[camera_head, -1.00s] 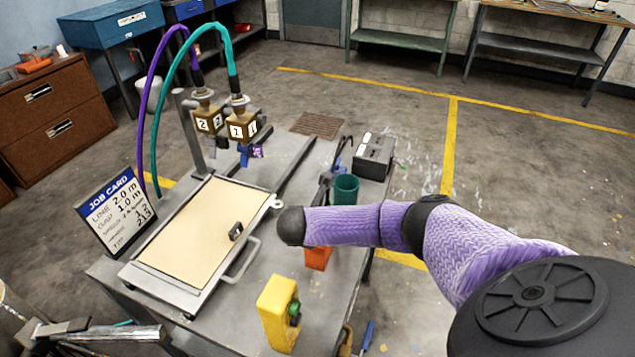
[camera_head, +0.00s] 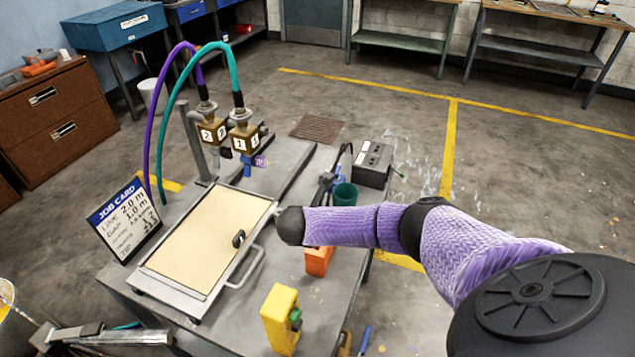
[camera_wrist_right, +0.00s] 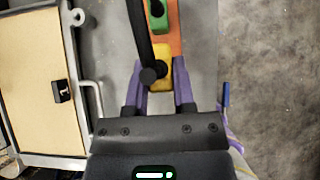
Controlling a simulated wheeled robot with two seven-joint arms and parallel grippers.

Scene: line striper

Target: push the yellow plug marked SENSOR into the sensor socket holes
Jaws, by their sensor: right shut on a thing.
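My right gripper (camera_wrist_right: 161,85) has purple fingers shut on the yellow plug (camera_wrist_right: 160,55) in the right wrist view. A black cable (camera_wrist_right: 140,25) with a round dark end lies over the plug. The SENSOR marking cannot be read. In the head view my purple right arm hides this gripper and the plug. An orange block (camera_wrist_right: 175,35) shows beyond the plug in the wrist view, with a green part (camera_wrist_right: 158,16) bearing a dark round spot. I cannot make out the sensor socket holes for certain. My left gripper is not in view.
A tray with a tan plate (camera_head: 205,240) is left of my arm. Brass valves (camera_head: 243,138) and hoses stand behind it. A job card (camera_head: 124,217) stands left.

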